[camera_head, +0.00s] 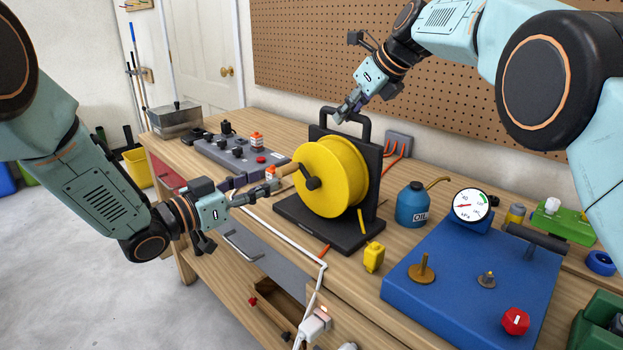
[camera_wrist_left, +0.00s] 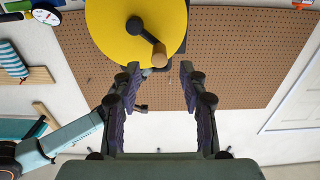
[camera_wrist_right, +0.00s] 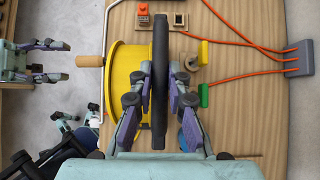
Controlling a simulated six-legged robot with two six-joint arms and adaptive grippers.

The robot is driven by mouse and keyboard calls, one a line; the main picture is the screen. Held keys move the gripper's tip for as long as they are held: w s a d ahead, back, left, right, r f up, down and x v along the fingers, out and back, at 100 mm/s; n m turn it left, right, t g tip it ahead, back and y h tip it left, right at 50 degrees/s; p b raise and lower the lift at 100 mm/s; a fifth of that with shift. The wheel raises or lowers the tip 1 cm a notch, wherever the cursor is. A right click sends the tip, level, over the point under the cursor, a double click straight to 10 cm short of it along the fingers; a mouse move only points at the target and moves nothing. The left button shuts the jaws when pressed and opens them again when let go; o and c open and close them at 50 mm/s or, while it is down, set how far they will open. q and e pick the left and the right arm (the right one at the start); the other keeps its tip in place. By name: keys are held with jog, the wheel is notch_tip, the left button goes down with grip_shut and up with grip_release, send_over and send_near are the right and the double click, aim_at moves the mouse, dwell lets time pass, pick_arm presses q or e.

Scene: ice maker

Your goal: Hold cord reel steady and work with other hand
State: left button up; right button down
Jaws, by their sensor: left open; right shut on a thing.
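The cord reel has a yellow drum (camera_head: 330,172) on a black stand (camera_head: 322,232) with a black carry handle (camera_head: 366,128) on top. A black crank (camera_head: 311,183) with a wooden knob (camera_wrist_left: 159,60) sticks out of the drum's near side. My right gripper (camera_head: 346,108) is shut on the handle; in the right wrist view the black bar (camera_wrist_right: 160,60) lies between its fingers. My left gripper (camera_head: 270,187) is open beside the knob. In the left wrist view the knob shows just beyond and between the open fingertips (camera_wrist_left: 159,75), with no clear contact.
A grey control panel (camera_head: 235,155) stands on the bench behind my left gripper. A blue oil can (camera_head: 412,206), a yellow block (camera_head: 373,256) and a blue board (camera_head: 455,310) with a gauge (camera_head: 468,206) are right of the reel. A white cord (camera_head: 290,243) runs along the front edge.

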pick_arm(q)
jog(key=shift+v, duration=0.8)
jog(key=v, duration=0.7)
pick_arm(e)
jog(key=c, duration=1.4)
grip_release()
jog(key=shift+o, duration=0.2)
